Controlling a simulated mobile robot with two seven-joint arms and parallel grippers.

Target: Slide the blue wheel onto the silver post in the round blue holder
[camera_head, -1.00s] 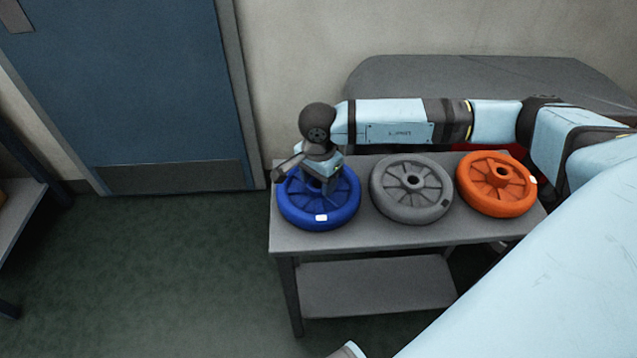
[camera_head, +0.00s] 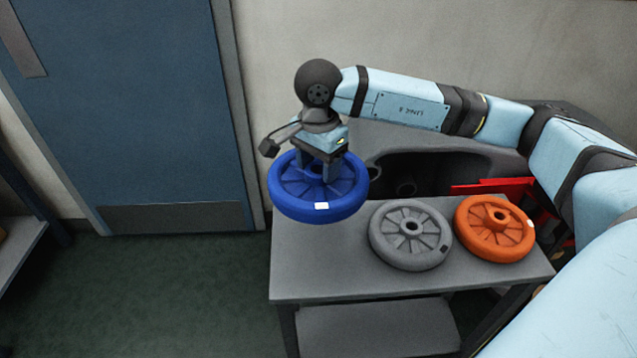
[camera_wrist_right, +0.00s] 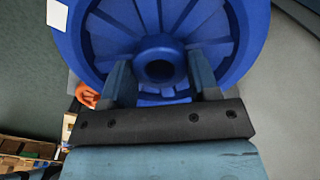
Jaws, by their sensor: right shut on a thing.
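The blue wheel (camera_head: 320,196) with a white label is in my right gripper (camera_head: 318,172), raised above the left end of the grey table. It is roughly level in the head view. In the right wrist view, the fingers of my right gripper (camera_wrist_right: 160,75) sit on both sides of the blue wheel's hub (camera_wrist_right: 160,62), shut on it. The hub's centre hole shows dark between the fingers. The silver post and the round blue holder are not visible in either view. My left gripper is not in view.
The grey table (camera_head: 330,270) also holds a grey wheel (camera_head: 410,235) and an orange wheel (camera_head: 494,228) to the right. Behind it is a dark grey rounded body (camera_head: 380,137) with a red part (camera_head: 490,186). A blue door (camera_head: 120,100) stands at the left, with open floor before it.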

